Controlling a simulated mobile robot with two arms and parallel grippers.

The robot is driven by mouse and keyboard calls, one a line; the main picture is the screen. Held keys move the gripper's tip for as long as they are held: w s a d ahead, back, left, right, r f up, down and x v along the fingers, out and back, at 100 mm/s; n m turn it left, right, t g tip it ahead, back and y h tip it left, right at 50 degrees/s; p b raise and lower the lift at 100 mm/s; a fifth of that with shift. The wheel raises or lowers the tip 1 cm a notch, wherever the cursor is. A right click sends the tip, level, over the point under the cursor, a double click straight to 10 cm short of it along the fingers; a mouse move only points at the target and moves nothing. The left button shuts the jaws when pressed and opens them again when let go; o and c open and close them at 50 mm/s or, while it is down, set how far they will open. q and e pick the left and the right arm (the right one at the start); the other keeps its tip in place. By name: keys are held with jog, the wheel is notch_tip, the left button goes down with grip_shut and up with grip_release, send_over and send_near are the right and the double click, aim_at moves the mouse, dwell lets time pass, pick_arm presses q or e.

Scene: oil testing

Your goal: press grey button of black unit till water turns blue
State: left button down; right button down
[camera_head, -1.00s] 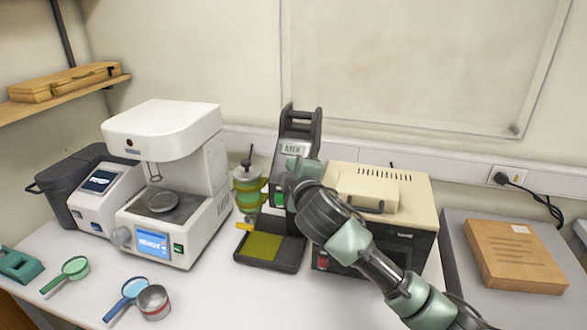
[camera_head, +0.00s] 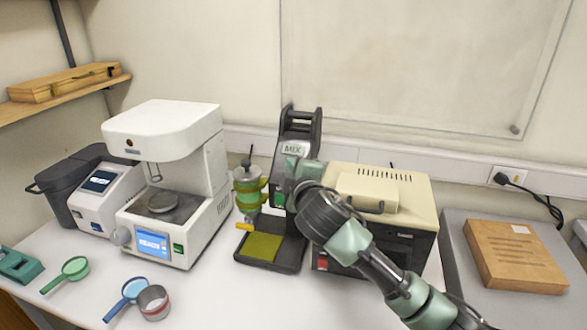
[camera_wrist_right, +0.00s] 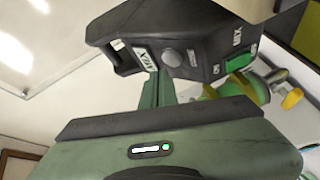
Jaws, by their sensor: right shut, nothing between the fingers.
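The black unit (camera_head: 300,125) with a MIX label stands at the back middle of the table. Its grey round button (camera_wrist_right: 172,58) shows in the right wrist view, beside the label; a green switch (camera_wrist_right: 240,58) is further right. My right gripper (camera_head: 292,168) is in front of the unit. In the right wrist view its shut, empty fingers (camera_wrist_right: 157,80) end close by the button; I cannot tell if they touch it. The glass vessel (camera_head: 249,185) left of the unit holds green liquid, with a yellow tap below. My left gripper is not in view.
A white machine (camera_head: 165,130) stands left of the vessel. A cream-topped box (camera_head: 400,185) stands right of the unit, behind my right arm. Magnifiers (camera_head: 130,290) and a small tin (camera_head: 153,300) lie at the front left. The front middle table is clear.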

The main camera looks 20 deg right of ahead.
jog(key=shift+f, duration=0.1)
dwell(0.5)
jog(key=shift+w+d+f, duration=0.15)
jog(key=shift+w+f, duration=0.05)
jog(key=shift+w, duration=0.05)
jog(key=shift+w+d+f, duration=0.2)
jog(key=shift+w+f, duration=0.05)
jog(key=shift+f, duration=0.15)
dwell(0.8)
jog(key=shift+s+a+r+p, duration=0.35)
jog(key=shift+s+r+p, duration=0.2)
jog(key=shift+r+p, duration=0.15)
dwell(0.3)
